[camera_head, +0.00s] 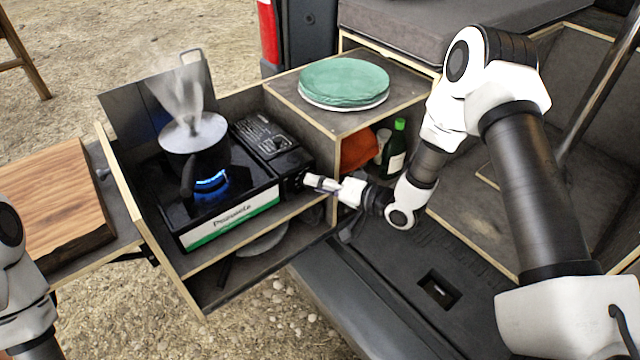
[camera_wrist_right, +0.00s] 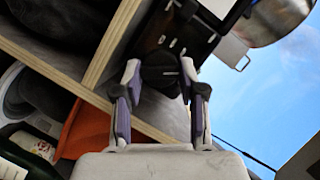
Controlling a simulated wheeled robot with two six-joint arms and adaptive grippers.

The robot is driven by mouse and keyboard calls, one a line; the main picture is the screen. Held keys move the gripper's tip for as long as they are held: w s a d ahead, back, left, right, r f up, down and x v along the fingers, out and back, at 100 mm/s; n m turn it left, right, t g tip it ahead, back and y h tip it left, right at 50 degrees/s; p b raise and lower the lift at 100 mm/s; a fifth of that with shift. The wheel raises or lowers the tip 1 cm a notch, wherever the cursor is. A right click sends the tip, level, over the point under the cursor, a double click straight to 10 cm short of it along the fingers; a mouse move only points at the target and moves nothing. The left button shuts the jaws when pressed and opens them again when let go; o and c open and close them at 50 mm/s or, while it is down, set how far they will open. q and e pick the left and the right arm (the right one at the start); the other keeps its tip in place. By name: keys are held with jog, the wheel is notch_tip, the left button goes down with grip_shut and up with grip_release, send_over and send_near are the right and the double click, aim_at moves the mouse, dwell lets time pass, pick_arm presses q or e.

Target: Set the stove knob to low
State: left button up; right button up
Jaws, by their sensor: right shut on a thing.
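The portable stove (camera_head: 215,190) sits in the pull-out kitchen box, with a blue flame lit under a dark pot (camera_head: 195,160) that gives off steam. The stove knob (camera_wrist_right: 160,72) is black and round with a pale mark, and shows in the right wrist view between my fingers. My right gripper (camera_head: 310,181) reaches the stove's right front end and is shut on the knob; its fingers (camera_wrist_right: 159,90) lie on both sides of it. In the head view the gripper mostly hides the knob. Part of my left arm shows at the lower left, but its gripper is out of view.
A wooden cutting board (camera_head: 50,205) lies on the left side shelf. Green plates (camera_head: 344,80) are stacked on the cabinet right of the stove. Below them are an orange cloth (camera_head: 358,150) and a green bottle (camera_head: 395,150), close to my right wrist. A lower shelf holds a pan (camera_head: 262,240).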

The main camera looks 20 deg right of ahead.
jog(key=o, duration=1.1)
jog(key=shift+o, duration=0.2)
jog(key=v, duration=1.2)
